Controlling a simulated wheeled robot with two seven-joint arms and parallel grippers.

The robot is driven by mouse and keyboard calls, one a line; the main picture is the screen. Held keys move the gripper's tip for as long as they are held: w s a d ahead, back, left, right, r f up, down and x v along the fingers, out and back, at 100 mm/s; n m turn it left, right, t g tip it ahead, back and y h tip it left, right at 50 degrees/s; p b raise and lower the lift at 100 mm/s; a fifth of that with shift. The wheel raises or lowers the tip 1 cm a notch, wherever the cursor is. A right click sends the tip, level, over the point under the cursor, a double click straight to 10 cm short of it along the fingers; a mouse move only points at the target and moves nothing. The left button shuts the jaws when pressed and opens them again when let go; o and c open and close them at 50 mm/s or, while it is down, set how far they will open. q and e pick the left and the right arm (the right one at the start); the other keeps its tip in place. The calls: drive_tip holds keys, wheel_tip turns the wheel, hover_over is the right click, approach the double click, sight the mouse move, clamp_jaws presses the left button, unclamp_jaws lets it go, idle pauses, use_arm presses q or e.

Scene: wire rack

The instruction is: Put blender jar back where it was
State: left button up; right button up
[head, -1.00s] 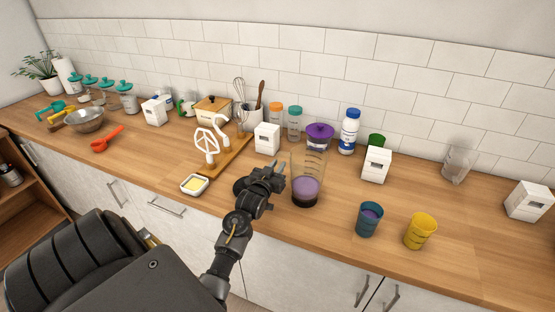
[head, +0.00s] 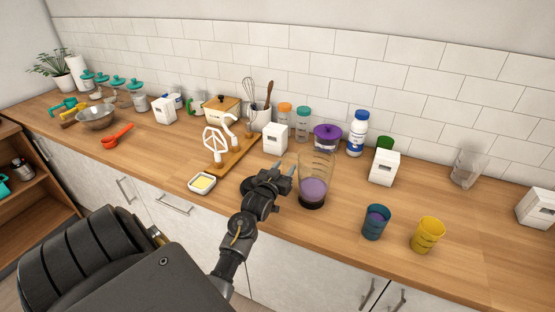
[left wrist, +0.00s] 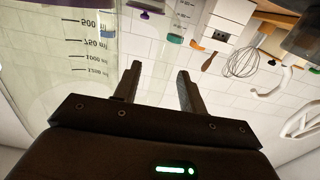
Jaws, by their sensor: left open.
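The blender jar (head: 315,168) is clear, with measuring marks, purple contents low down and a dark base. It stands upright on the wooden counter near the front edge. In the left wrist view the jar (left wrist: 60,70) fills the left side, upside down in the picture. My left gripper (head: 287,174) is open and empty, just left of the jar. In the left wrist view its fingers (left wrist: 157,80) point past the jar, which is beside them and not between them. My right gripper is not in view.
A purple-lidded item (head: 327,132) is close behind the jar. A teal cup (head: 376,224) and a yellow cup (head: 428,236) stand to the right. A butter dish (head: 202,183) and a board with a white beater (head: 215,139) are to the left.

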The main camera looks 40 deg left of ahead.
use_arm(q)
drive_tip(key=b+v, duration=0.2)
drive_tip(key=v, duration=0.9)
drive_tip(key=shift+s, duration=0.2)
